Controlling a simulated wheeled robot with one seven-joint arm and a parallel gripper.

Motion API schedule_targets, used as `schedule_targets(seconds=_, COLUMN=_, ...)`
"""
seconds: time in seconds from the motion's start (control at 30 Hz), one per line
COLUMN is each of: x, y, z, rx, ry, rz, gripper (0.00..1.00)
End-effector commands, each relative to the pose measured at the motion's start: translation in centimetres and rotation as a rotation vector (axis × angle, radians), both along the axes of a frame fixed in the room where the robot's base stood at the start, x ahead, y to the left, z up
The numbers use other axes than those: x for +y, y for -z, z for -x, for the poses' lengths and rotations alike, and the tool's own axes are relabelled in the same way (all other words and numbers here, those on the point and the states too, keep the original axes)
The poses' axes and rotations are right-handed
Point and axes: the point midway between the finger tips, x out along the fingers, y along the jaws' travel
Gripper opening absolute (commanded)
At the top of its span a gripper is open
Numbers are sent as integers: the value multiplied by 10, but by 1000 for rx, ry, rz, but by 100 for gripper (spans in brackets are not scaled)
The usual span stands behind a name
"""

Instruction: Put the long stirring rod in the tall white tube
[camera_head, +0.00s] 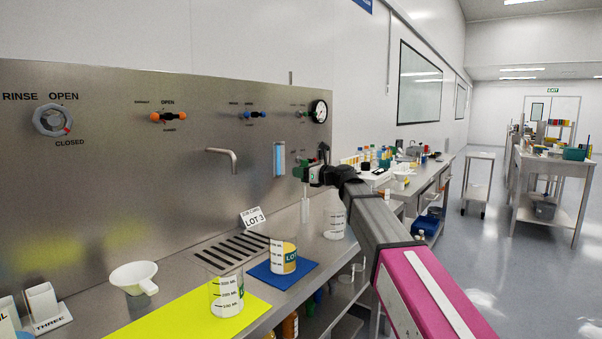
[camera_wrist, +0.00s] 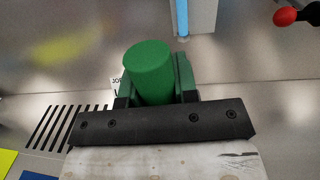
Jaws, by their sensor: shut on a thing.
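My gripper (camera_head: 308,175) is shut on a green cylinder (camera_wrist: 148,72), seen end-on between the jaws in the wrist view; it appears to be the top of the stirring rod. In the head view a thin pale piece (camera_head: 304,207) shows directly below my gripper, in front of the steel panel; I cannot tell if it is the rod's lower part or a tube. I cannot tell whether one is the tall white tube.
Clear beakers stand on the yellow mat (camera_head: 190,318), on the blue mat (camera_head: 262,278) and near my arm (camera_head: 334,222). A spout (camera_head: 222,156) and valves project from the panel (camera_head: 120,180).

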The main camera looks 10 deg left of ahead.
Motion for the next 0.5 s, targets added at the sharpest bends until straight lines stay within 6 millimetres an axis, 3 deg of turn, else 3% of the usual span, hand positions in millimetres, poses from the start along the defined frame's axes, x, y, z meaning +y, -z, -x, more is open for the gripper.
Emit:
schedule_targets(seconds=0.03, x=0, y=2, z=0, rx=0, ry=0, rz=0, gripper=4)
schedule_targets(seconds=0.07, x=0, y=2, z=0, rx=0, ry=0, rz=0, gripper=34)
schedule_targets(seconds=0.1, x=0, y=1, z=0, rx=0, ry=0, rz=0, gripper=47)
schedule_targets(seconds=0.13, x=0, y=1, z=0, rx=0, ry=0, rz=0, gripper=53)
schedule_targets(seconds=0.5, x=-1, y=-2, z=1, rx=0, ry=0, rz=0, gripper=53)
